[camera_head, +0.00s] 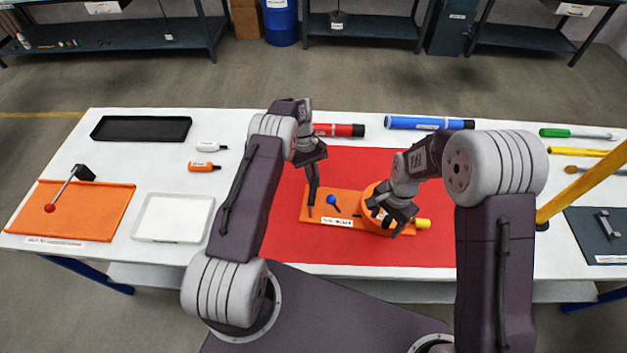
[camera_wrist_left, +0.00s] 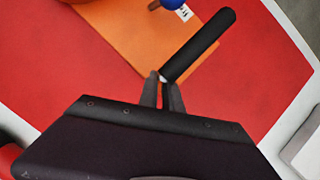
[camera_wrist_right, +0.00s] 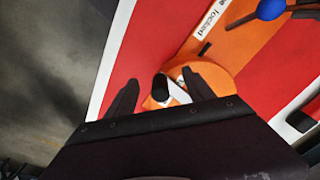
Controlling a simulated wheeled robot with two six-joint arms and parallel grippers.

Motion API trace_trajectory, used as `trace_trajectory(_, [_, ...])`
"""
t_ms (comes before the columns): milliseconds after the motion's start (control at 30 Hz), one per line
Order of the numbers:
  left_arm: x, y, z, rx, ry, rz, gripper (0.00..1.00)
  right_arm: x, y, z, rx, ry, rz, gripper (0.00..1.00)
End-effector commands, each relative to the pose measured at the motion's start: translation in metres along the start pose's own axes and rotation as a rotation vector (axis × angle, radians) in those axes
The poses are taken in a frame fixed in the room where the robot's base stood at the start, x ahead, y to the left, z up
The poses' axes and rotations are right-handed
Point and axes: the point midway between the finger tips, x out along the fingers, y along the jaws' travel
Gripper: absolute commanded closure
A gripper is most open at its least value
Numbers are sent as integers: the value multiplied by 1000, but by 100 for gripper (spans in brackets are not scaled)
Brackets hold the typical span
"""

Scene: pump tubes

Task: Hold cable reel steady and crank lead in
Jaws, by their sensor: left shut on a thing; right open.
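The orange cable reel (camera_head: 372,203) sits at the right part of an orange base plate (camera_head: 345,208) on the red mat. My left gripper (camera_head: 312,172) is shut on a black bar handle (camera_wrist_left: 200,45) that stands at the plate's left end. My right gripper (camera_head: 388,214) is over the reel and open. Its fingers (camera_wrist_right: 163,92) are on either side of a black crank knob (camera_wrist_right: 160,84), with a pale crank arm (camera_wrist_right: 179,93) beneath on the orange reel (camera_wrist_right: 219,74). A blue ball knob (camera_head: 331,200) stands between handle and reel. My right gripper partly hides the reel in the head view.
A yellow end piece (camera_head: 423,224) sticks out right of the reel. Red (camera_head: 340,130) and blue (camera_head: 428,123) tubes lie behind the red mat (camera_head: 440,185). An orange mat with a lever (camera_head: 92,210) and a white tray (camera_head: 172,218) are left. A yellow post (camera_head: 585,183) rises at right.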

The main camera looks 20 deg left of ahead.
Motion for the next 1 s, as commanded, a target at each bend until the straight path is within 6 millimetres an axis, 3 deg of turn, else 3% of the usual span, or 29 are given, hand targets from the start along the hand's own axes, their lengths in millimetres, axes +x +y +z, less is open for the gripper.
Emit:
trace_trajectory(400, [0, 0, 1, 0, -2, 1, 100, -52, -1, 0, 0, 2, -3, 38])
trace_trajectory(733, [0, 1, 1, 0, -2, 1, 100, -60, 0, 0, 0, 0, 0, 38])
trace_trajectory(833, [0, 1, 1, 0, -2, 1, 69, -60, 0, 0, 0, 0, 0, 38])
trace_trajectory(1000, [0, 0, 0, 0, -1, 1, 66, -60, 0, 0, 0, 0, 0, 38])
